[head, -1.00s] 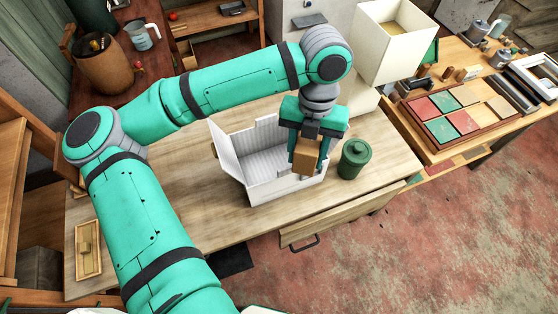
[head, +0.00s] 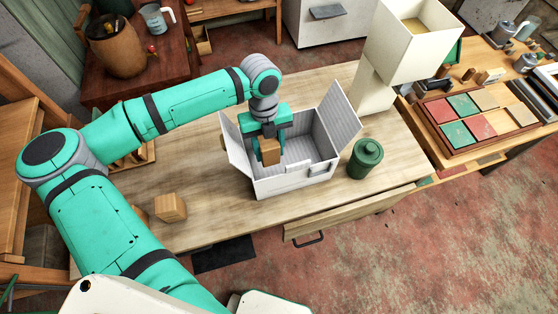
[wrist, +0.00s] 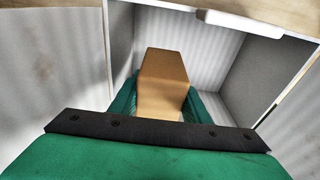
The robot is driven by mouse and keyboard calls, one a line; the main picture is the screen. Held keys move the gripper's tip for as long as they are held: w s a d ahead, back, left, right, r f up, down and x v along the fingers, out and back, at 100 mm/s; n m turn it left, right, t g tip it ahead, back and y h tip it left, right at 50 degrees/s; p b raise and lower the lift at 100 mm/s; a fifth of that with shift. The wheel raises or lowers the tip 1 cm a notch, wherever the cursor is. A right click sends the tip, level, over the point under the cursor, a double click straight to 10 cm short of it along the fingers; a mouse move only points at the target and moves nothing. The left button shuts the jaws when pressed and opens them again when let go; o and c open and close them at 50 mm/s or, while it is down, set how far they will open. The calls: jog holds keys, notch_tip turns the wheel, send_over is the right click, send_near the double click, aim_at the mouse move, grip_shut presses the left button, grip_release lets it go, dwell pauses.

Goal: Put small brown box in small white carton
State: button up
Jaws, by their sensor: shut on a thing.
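The small brown box (head: 269,151) is held between the fingers of my gripper (head: 268,158), which is shut on it. The small white carton (head: 308,173) stands open on the wooden table, its flaps spread. In the head view the brown box is over the left part of the carton's opening; how far down it is I cannot tell exactly. In the wrist view the brown box (wrist: 163,82) shows between green fingers, with the carton's ribbed inner wall (wrist: 212,60) behind it.
A green lidded canister (head: 366,158) stands right of the carton. A wooden block (head: 171,207) lies at the table's front left. Tall white boxes (head: 375,90) stand behind the canister. An open drawer (head: 345,216) juts from the table front.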

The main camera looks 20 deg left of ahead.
jog(key=shift+f, duration=3.85)
jog(key=shift+f, duration=0.1)
jog(key=o, duration=1.3)
jog(key=r, duration=0.4)
jog(key=w+r, duration=0.1)
jog(key=r, duration=0.3)
jog(key=a+r, duration=0.1)
jog(key=r, duration=0.3)
jog(key=shift+w, duration=0.2)
